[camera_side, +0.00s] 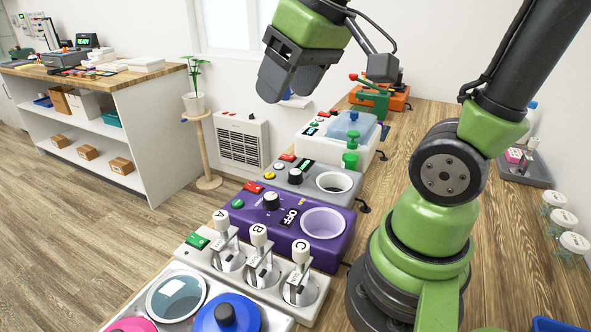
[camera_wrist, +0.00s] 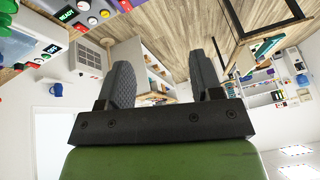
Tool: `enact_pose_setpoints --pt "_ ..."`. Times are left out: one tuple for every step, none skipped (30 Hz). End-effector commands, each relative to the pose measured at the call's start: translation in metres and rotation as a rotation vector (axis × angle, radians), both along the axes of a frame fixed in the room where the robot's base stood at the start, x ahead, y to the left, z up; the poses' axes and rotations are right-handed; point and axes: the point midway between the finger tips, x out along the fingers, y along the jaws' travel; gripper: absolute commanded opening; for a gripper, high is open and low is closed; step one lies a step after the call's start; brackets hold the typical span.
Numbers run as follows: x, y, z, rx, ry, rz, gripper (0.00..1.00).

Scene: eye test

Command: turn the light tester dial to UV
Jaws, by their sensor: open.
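The purple tester box (camera_side: 345,232) stands in the row of devices on the wooden bench in the side view. On its top are a black dial (camera_side: 271,201), a small display (camera_side: 290,217) reading OFF, a green button, a red part and a round lilac window (camera_side: 323,223). Any marks around the dial are too small to read. My gripper (camera_side: 288,86) is high above and behind the box, apart from it. In the wrist view my gripper (camera_wrist: 168,82) shows its two dark fingers spread with nothing between them.
A grey device with a black knob (camera_side: 295,176) stands just behind the purple box. A white panel with levers A, B and C (camera_side: 258,234) stands in front. A heater (camera_side: 242,141) and a plant stand (camera_side: 203,150) are beyond. The air around my gripper is clear.

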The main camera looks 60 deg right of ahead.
Motion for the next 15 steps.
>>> enact_pose_setpoints --pt "0.014 -0.014 -0.008 -0.028 0.050 0.017 0.59" --pt "0.021 -0.022 -0.012 -0.044 0.074 0.035 0.59" --pt "0.031 -0.033 -0.018 -0.065 0.107 0.061 0.59" --pt "0.037 -0.041 -0.024 -0.078 0.132 0.080 0.59" --pt "0.043 -0.050 -0.030 -0.090 0.156 0.099 0.59" --pt "0.050 -0.062 -0.040 -0.103 0.191 0.126 0.59" --pt "0.055 -0.072 -0.047 -0.110 0.216 0.147 0.59" --pt "0.060 -0.081 -0.055 -0.117 0.240 0.170 0.59" --pt "0.064 -0.093 -0.067 -0.122 0.272 0.198 0.59" --pt "0.067 -0.102 -0.075 -0.124 0.295 0.220 0.59" --pt "0.069 -0.111 -0.084 -0.125 0.316 0.241 0.59" --pt "0.071 -0.122 -0.095 -0.125 0.341 0.268 0.59" --pt "0.072 -0.129 -0.103 -0.125 0.359 0.288 0.59" --pt "0.072 -0.136 -0.111 -0.123 0.374 0.306 0.59" --pt "0.073 -0.143 -0.120 -0.120 0.390 0.329 0.59"
